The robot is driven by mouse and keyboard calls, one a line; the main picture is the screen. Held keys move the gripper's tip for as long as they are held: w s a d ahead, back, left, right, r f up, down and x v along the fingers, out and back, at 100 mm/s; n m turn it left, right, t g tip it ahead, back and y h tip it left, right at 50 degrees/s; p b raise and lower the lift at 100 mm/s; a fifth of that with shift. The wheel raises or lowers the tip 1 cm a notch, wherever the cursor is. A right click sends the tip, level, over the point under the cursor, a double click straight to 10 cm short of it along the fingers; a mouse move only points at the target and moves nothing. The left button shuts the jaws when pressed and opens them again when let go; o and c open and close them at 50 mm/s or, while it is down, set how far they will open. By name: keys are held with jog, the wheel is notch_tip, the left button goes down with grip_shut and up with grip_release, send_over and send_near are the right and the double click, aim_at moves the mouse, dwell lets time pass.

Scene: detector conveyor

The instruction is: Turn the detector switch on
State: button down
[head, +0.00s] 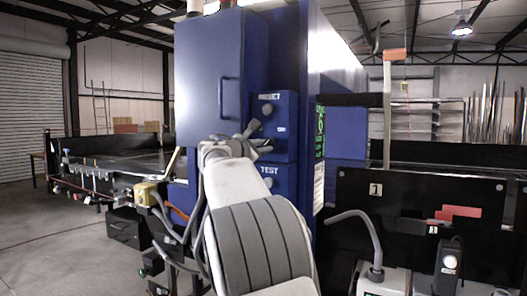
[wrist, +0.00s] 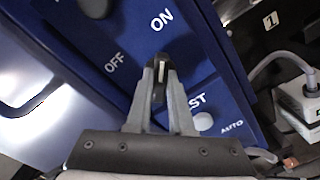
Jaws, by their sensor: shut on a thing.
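The detector is a tall blue cabinet (head: 210,75) in the middle of the head view. Its blue control panel (wrist: 110,25) fills much of the wrist view. The switch (wrist: 159,72) is a small black knob with a white line, between the printed words OFF at its left and ON above it. The white line points up, roughly towards ON. My gripper (wrist: 161,66) is shut on the switch, one finger on each side of it. In the head view my gripper (head: 258,142) is at the panel above the word TEST, and it hides the switch.
Another dark knob (wrist: 95,7) is at the upper left of the wrist view, and a pale round button (wrist: 203,121) is close to the right finger. Black conveyor sides (head: 420,210) flank the cabinet. A grey bent pipe (head: 372,235) stands at the front right.

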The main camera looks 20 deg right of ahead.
dwell(0.3)
jog(key=c, duration=0.8)
grip_release()
jog(key=shift+a, duration=0.15)
jog(key=b+v, duration=0.2)
jog(key=v, duration=1.5)
jog(key=shift+s+b, duration=0.2)
jog(key=shift+b, duration=0.2)
jog(key=shift+f, duration=0.1)
